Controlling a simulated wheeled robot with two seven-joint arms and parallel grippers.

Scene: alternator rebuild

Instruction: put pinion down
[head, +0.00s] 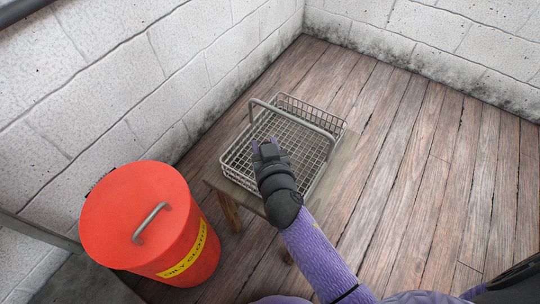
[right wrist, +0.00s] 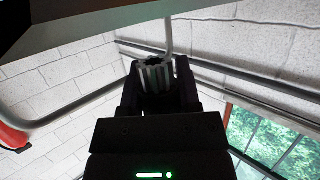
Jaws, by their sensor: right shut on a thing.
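My right gripper (head: 264,146) is over the near left part of a wire basket (head: 313,187) with a raised handle in the head view. In the right wrist view its jaws are shut on the pinion (right wrist: 152,73), a small grey ribbed cylinder with a dark hole in its end. The pinion cannot be made out in the head view. I cannot tell whether it touches the basket's mesh floor. The part of the basket that shows looks empty. My left gripper is not in view.
The basket stands on a low wooden stool (head: 229,211). A red lidded bin (head: 186,262) with a yellow label stands at the left, close to the stool. Block walls (head: 110,70) close off the back and left. The plank floor (head: 440,180) at the right is clear.

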